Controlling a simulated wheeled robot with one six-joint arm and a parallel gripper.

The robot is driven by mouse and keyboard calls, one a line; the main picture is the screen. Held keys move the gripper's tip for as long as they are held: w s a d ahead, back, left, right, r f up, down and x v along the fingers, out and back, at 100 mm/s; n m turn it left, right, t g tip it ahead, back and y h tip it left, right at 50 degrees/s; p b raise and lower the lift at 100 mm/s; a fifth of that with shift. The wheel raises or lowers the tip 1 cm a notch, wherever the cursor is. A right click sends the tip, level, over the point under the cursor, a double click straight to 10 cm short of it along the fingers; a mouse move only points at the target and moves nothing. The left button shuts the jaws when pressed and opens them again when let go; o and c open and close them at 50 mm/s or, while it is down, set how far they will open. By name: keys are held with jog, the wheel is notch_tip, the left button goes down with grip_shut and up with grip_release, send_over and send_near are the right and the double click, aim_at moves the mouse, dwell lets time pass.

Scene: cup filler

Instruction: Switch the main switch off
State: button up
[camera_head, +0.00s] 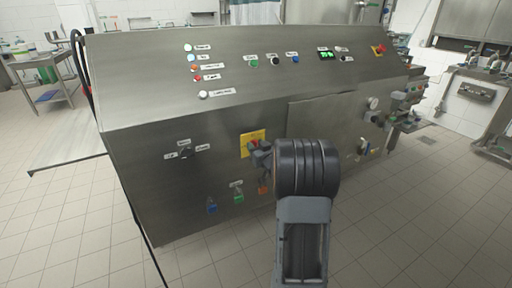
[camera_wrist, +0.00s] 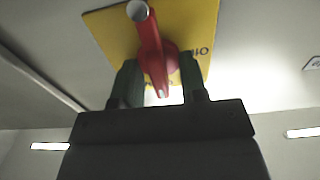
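In the wrist view the yellow plate (camera_wrist: 205,22) fills the top, with black letters partly visible at the right. The handle stands nearly upright there, slightly tilted. My gripper (camera_wrist: 160,62) has its two dark fingers on either side of the handle, apart, with a gap visible on the right. In the head view my gripper (camera_head: 261,150) is at the plate and hides much of the switch.
A black selector knob (camera_head: 186,154) is left of the plate. Blue (camera_head: 212,208) and green (camera_head: 239,198) fittings sit below it. Tiled floor is free in front.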

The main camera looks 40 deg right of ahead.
jog(key=shift+w, duration=0.1)
grip_shut()
dwell(0.4)
jog(key=shift+f+n+b, duration=0.15)
jog(key=shift+n+b, duration=0.15)
jog(key=shift+b, duration=0.25)
jog(key=n+b, duration=0.3)
jog(key=b, duration=0.1)
jog(key=shift+f, duration=0.15)
jog(key=n+b, duration=0.5)
jog(key=shift+a+n+b, duration=0.15)
jog(key=shift+n+b, duration=0.15)
jog(key=n+b, duration=0.4)
jog(key=n, duration=0.1)
jog(key=shift+f+b, duration=0.1)
jog(key=shift+b, duration=0.3)
jog(key=shift+a+n+b, duration=0.1)
jog(key=shift+n+b, duration=1.1)
jog(key=shift+n, duration=0.8)
